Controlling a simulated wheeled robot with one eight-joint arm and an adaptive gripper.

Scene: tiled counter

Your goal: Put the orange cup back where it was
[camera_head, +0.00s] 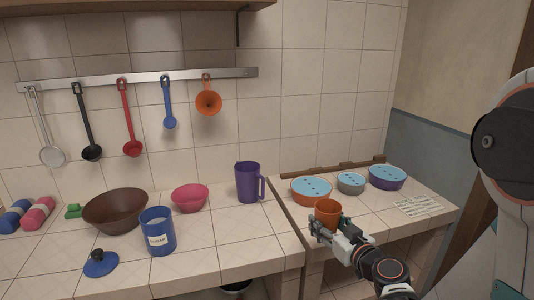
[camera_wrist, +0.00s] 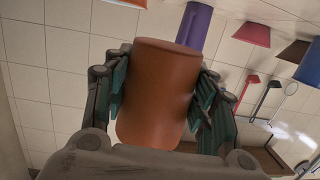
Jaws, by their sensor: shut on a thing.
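The orange cup (camera_head: 328,210) is held by my gripper (camera_head: 322,228) near the front edge of the right-hand counter. In the wrist view, the orange cup (camera_wrist: 158,92) fills the middle, with the gripper's fingers (camera_wrist: 160,105) pressed against it on both sides. Whether the cup's bottom touches the counter cannot be told.
An orange bowl (camera_head: 312,190), a grey-green bowl (camera_head: 351,184) and a purple bowl (camera_head: 388,178), all blue-topped, stand behind the cup. A purple pitcher (camera_head: 247,183), pink bowl (camera_head: 190,199), brown bowl (camera_head: 115,211) and blue canister (camera_head: 157,233) stand left. A patterned card (camera_head: 418,205) lies right.

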